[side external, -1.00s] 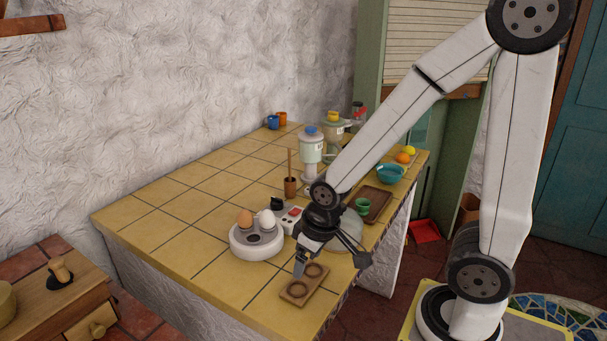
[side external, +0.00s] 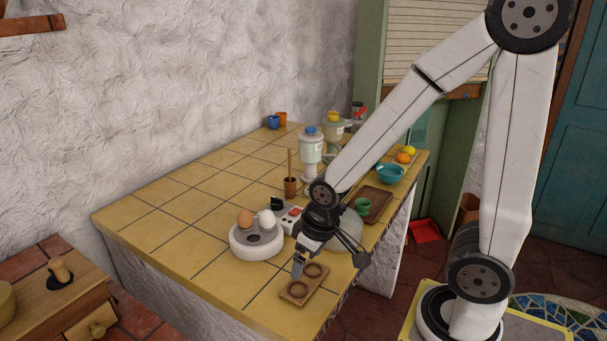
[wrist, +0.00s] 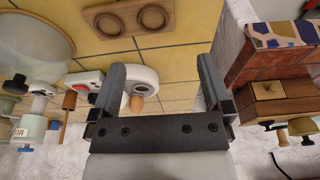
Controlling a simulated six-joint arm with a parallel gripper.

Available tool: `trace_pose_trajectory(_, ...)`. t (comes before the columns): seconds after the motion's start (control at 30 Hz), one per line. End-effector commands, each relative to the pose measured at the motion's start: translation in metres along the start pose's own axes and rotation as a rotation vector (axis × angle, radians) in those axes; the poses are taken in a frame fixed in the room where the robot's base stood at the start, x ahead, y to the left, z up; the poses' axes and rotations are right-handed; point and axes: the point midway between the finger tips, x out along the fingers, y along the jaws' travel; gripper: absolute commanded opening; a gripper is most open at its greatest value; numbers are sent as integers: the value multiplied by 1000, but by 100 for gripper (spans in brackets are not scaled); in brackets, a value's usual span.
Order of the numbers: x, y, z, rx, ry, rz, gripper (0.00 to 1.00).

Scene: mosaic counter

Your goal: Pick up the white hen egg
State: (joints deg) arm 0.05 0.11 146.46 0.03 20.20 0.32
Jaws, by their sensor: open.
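The white hen egg (side external: 266,218) sits upright in the round white egg holder (side external: 257,251) on the tiled counter, to the right of a brown egg (side external: 245,217). My gripper (side external: 298,268) points down beside the holder, to its right and nearer the front, above the edge of a wooden board with two round hollows (side external: 318,281). In the wrist view my gripper (wrist: 162,72) is open with nothing between its fingers. That view shows the brown egg (wrist: 136,104) and the holder (wrist: 145,76); the left finger covers part of the holder, and I cannot make out the white egg clearly.
A switch box with red buttons (side external: 291,215) stands behind the holder. The counter's left part is clear.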

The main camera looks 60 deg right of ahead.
Motion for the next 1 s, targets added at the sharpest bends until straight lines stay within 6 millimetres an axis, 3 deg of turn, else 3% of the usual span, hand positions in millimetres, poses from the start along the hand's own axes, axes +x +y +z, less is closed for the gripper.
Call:
trace_pose_trajectory(0.17,0,4,-13,83,-10,1,100)
trace_pose_trajectory(0.37,2,18,-48,329,-44,7,100)
trace_pose_trajectory(0.7,9,60,-122,926,-127,30,100)
trace_pose_trajectory(1.0,17,106,-175,1441,-203,65,100)
